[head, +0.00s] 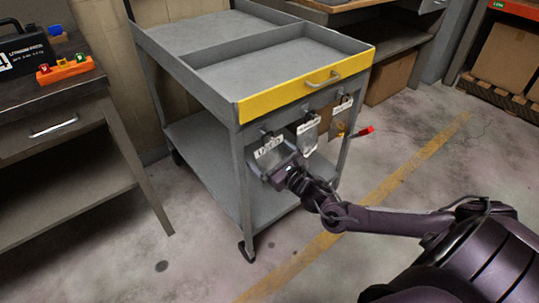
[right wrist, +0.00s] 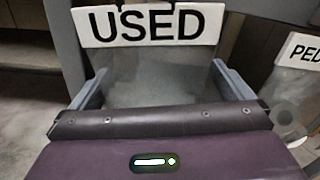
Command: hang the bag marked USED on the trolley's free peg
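The bag marked USED (head: 269,149) is a clear pouch with a white label, upright at the leftmost peg place below the trolley's yellow front edge. Its label also fills the top of the right wrist view (right wrist: 150,24). Its top loop is mostly cut off or too small, so I cannot tell how it sits on the peg. My right gripper (head: 274,166) is at the bag's lower part. In the right wrist view its two fingers (right wrist: 160,88) stand wide apart, with the bag between or just beyond them. The grey trolley (head: 190,75) stands in the middle. My left gripper is out of view.
Two more labelled bags hang to the right, a middle one (head: 308,131) and a far one (head: 341,106). A red-tipped item (head: 362,132) sticks out beside the trolley. A workbench (head: 50,95) stands left. The floor in front is clear.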

